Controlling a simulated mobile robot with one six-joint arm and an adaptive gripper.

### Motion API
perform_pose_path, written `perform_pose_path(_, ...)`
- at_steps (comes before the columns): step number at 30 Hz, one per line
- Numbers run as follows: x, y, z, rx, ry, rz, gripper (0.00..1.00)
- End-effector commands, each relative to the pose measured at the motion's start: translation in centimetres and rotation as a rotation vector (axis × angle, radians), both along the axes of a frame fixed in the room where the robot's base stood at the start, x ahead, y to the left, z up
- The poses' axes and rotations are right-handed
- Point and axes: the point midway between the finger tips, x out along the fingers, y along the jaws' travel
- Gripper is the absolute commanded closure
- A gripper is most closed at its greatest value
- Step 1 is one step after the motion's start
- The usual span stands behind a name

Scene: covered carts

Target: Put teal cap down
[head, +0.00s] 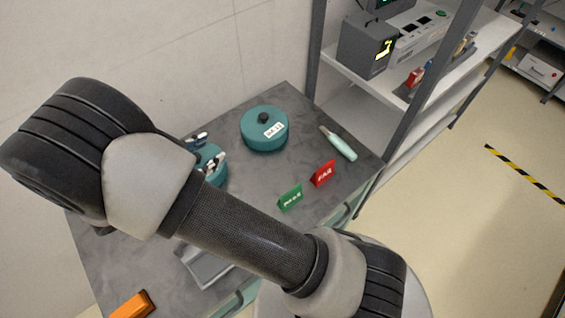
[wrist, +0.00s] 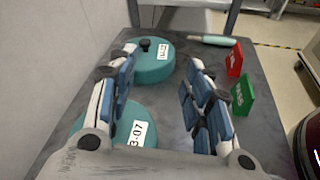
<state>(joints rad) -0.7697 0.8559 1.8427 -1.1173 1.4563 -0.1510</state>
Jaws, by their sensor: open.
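Two round teal caps are on the grey cart top. The near teal cap (head: 219,174) is partly hidden behind my arm and gripper in the head view. In the wrist view this near cap (wrist: 92,118) lies below my fingers, with a white label ending in "3-07"; its knob is not visible. It appears to rest on the cart top. The far teal cap (head: 264,138), with a black knob and white label, stands behind it, and also shows in the wrist view (wrist: 150,70). My gripper (wrist: 162,62) is open, its fingers apart with nothing between the tips.
A green sign (head: 290,197) and a red sign (head: 323,174) stand right of the caps. A pale teal-handled tool (head: 340,145) lies near the back right edge. An orange block (head: 132,305) is at the front. A wall borders the left; a shelf (head: 405,75) stands behind.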

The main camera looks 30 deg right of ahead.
Motion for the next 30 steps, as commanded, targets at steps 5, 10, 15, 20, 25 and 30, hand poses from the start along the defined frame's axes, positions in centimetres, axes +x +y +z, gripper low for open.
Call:
perform_pose_path(5,-3.6,-6.2,5.9,0.291,-0.088,-0.301,0.54)
perform_pose_path(10,-8.4,-10.1,9.6,0.571,-0.205,-0.559,0.54)
perform_pose_path(15,-13.4,-12.0,12.3,0.856,-0.358,-0.789,0.54)
perform_pose_path(20,-17.4,-12.2,14.1,1.128,-0.538,-0.973,0.54)
perform_pose_path(25,-20.2,-11.5,15.6,1.384,-0.730,-1.112,0.54)
perform_pose_path(30,-21.4,-10.8,16.4,1.542,-0.857,-1.178,0.54)
